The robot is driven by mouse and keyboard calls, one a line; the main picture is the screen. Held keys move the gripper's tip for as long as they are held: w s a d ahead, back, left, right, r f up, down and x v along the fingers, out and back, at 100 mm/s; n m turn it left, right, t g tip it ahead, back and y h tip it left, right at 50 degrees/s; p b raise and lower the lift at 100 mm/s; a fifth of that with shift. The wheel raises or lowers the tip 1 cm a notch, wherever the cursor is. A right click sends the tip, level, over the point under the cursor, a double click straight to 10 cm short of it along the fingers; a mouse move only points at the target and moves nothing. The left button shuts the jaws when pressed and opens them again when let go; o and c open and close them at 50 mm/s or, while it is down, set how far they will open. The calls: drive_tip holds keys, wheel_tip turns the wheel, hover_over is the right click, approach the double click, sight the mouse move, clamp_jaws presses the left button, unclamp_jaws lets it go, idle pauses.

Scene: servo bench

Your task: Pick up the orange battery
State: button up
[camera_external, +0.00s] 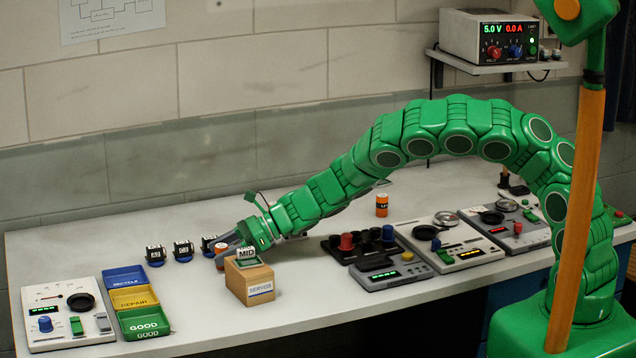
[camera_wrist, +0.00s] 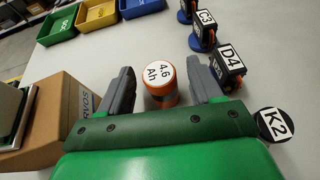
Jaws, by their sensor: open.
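An orange battery (camera_wrist: 160,97) with a white top marked "4.6 Ah" stands upright between my gripper's grey fingers in the wrist view. My gripper (camera_wrist: 159,72) is open, with one finger on each side and a visible gap on both sides. A second orange battery (camera_external: 382,206) stands upright farther right, beyond my arm.
A wooden "SERVOS" box (camera_external: 250,285) stands close to my gripper. Black servos with labels (camera_external: 182,250) line up to its left. Blue, yellow and green bins (camera_external: 131,299) and a tester (camera_external: 68,311) are farther left. Several devices (camera_external: 388,272) stand at right. The front middle is clear.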

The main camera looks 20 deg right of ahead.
drive_tip(key=shift+w+a+f, duration=0.1)
drive_tip(key=shift+a+f, duration=0.05)
drive_tip(key=shift+a, duration=0.15)
drive_tip(key=c, duration=1.1)
